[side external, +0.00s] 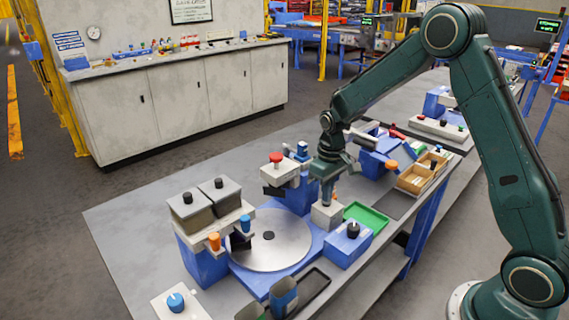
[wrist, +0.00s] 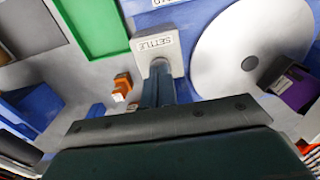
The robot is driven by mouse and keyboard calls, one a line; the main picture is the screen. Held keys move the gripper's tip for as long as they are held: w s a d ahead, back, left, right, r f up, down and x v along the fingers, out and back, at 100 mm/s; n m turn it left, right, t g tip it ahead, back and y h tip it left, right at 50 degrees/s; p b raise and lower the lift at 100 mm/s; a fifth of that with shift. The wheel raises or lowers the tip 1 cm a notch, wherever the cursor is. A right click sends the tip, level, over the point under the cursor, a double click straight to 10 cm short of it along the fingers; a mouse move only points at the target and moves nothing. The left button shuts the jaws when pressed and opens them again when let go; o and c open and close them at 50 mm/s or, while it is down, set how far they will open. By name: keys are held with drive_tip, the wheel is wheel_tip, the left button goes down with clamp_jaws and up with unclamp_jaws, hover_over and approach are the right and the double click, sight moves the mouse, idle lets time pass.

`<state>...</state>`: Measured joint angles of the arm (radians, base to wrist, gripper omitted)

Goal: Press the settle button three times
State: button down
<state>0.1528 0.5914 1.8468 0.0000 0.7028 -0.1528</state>
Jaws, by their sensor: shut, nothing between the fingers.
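The settle button's light grey box (side external: 327,214) stands on the table beside the blue base of a round plate. In the wrist view the box (wrist: 158,42) carries a label reading "SETTLE". My gripper (side external: 327,203) points straight down over this box, its fingers shut and empty. In the wrist view the shut fingers (wrist: 157,66) reach the box and cover its middle, so the button cap is hidden. I cannot tell whether the fingertips touch the button or hover just above it.
The round grey plate (side external: 270,243) lies left of the box. A green tray (side external: 366,217) and a blue box with a black knob (side external: 348,244) are close on the right. A red-button housing (side external: 278,171) stands behind left.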

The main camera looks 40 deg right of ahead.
idle(0.5)
drive_tip(key=shift+r, duration=1.05)
drive_tip(key=shift+f, duration=0.95)
idle(0.4)
drive_tip(key=shift+r, duration=1.05)
drive_tip(key=shift+f, duration=0.95)
idle(0.7)
drive_tip(key=shift+r, duration=0.95)
drive_tip(key=shift+r, duration=0.1)
wheel_tip(320, 180, up, 7)
idle(0.9)
